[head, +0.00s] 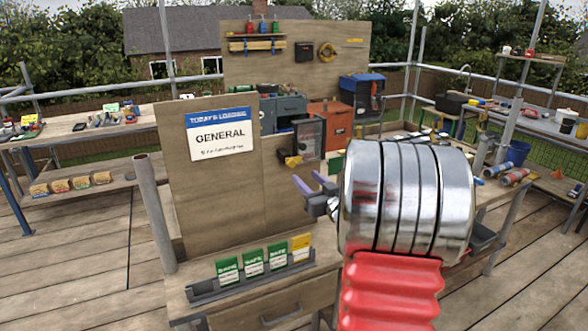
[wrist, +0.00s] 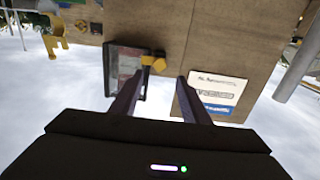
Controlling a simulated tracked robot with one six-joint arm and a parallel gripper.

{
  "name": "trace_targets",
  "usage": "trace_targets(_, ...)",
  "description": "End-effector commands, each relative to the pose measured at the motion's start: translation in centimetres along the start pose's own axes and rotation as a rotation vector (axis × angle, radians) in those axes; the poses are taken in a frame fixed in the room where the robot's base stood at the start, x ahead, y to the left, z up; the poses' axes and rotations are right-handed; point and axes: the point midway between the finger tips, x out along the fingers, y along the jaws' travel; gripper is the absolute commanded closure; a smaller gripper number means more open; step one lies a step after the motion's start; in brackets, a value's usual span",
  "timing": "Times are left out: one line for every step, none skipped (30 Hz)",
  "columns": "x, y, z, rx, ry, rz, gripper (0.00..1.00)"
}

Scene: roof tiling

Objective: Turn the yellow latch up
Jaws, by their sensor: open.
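The yellow latch (head: 292,161) sits at the lower left edge of a small dark-framed box with a clear front (head: 308,136) on the wooden panel. In the wrist view, which looks upside down, the latch (wrist: 153,62) lies ahead of and between my fingertips, beside the dark box (wrist: 124,62). My gripper (head: 312,183) is open and empty, its purple-grey fingers pointing towards the panel just below the latch in the head view. In the wrist view my gripper (wrist: 157,80) shows a finger on each side, apart from the latch. The latch's exact tilt is hard to tell.
A "GENERAL" sign (head: 221,128) is fixed on the wooden panel left of the latch. A tray of green and yellow cards (head: 250,265) sits on the bench below. An orange cabinet (head: 331,121) stands behind. Scaffold poles (head: 151,212) stand nearby.

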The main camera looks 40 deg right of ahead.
Motion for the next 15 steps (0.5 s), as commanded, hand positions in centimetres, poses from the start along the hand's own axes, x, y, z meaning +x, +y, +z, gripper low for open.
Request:
trace_targets(0.9, -0.1, 0.1, 0.001, -0.001, -0.002, 0.58)
trace_targets(1.3, -0.1, 0.1, 0.001, -0.001, -0.002, 0.58)
trace_targets(1.9, -0.1, 0.0, 0.0, 0.0, -0.003, 0.58)
trace_targets(2.4, -0.1, 0.1, 0.0, 0.0, -0.002, 0.58)
trace_targets(2.9, -0.1, 0.1, 0.0, -0.001, -0.002, 0.58)
trace_targets(3.5, -0.1, 0.1, 0.0, -0.001, -0.002, 0.58)
trace_targets(4.0, -0.1, 0.1, 0.0, 0.0, -0.002, 0.58)
trace_targets(4.4, -0.1, 0.1, 0.0, 0.0, -0.002, 0.58)
trace_targets(5.0, -0.1, 0.1, 0.0, 0.0, -0.002, 0.58)
trace_targets(5.5, -0.1, 0.1, 0.0, 0.0, -0.002, 0.58)
trace_targets(5.9, -0.1, 0.1, 0.0, -0.001, -0.002, 0.58)
trace_targets(6.5, -0.1, 0.1, 0.0, -0.001, -0.002, 0.58)
trace_targets(7.0, -0.1, 0.1, 0.0, -0.001, -0.002, 0.58)
trace_targets(7.3, -0.1, 0.0, 0.0, 0.0, -0.002, 0.58)
trace_targets(7.8, -0.1, 0.0, 0.0, 0.0, -0.001, 0.58)
